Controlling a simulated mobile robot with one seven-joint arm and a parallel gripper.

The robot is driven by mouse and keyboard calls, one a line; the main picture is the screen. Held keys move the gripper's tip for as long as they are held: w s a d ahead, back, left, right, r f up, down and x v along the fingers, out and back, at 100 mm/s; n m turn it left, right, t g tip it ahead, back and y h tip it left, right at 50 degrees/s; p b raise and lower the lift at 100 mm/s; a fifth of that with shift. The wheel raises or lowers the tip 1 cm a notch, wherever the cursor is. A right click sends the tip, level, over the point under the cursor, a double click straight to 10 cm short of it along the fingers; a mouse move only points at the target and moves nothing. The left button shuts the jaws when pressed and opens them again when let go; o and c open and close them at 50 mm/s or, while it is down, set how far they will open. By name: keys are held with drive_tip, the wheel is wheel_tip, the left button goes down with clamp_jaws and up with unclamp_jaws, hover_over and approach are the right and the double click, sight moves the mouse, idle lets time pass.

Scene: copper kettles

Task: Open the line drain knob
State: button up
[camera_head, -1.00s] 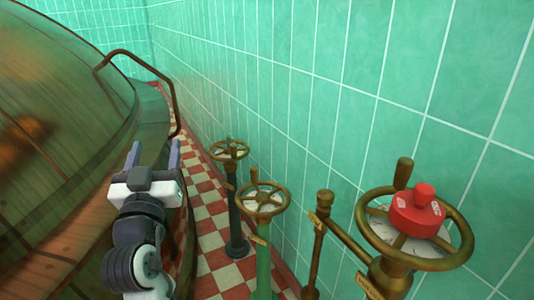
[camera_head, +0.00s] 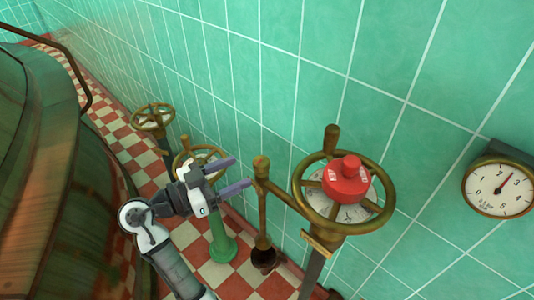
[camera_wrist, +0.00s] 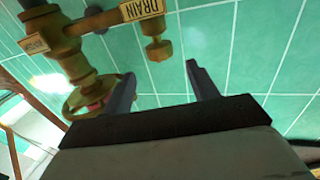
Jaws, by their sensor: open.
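In the wrist view a cream tag reading DRAIN (camera_wrist: 142,10) sits on a brass pipe branch, beside a small brass knob (camera_wrist: 158,48). This knob lies beyond the fingers and between them in the picture, apart from them. In the head view a brass post with a rounded top (camera_head: 262,163) stands just right of my fingertips; I cannot tell if it is the same part. My gripper (camera_head: 242,172) is open and empty, its fingers pointing right. Both fingers also show in the wrist view (camera_wrist: 160,76).
A brass handwheel (camera_head: 378,215) with a red knob (camera_head: 345,180) is right of the post. Two more handwheels, one far (camera_head: 153,117) and one behind my gripper (camera_head: 205,155), stand left. A gauge (camera_head: 500,188) hangs on the green tiled wall. A large kettle (camera_head: 50,180) fills the left.

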sight(268, 158)
drive_tip(key=p+x, duration=0.1)
drive_tip(key=x, duration=0.8)
drive_tip(key=shift+w+d, duration=0.2)
drive_tip(key=shift+d, duration=0.05)
drive_tip(key=shift+c, duration=0.3)
drive_tip(key=c, duration=0.9)
drive_tip(key=shift+c, duration=0.2)
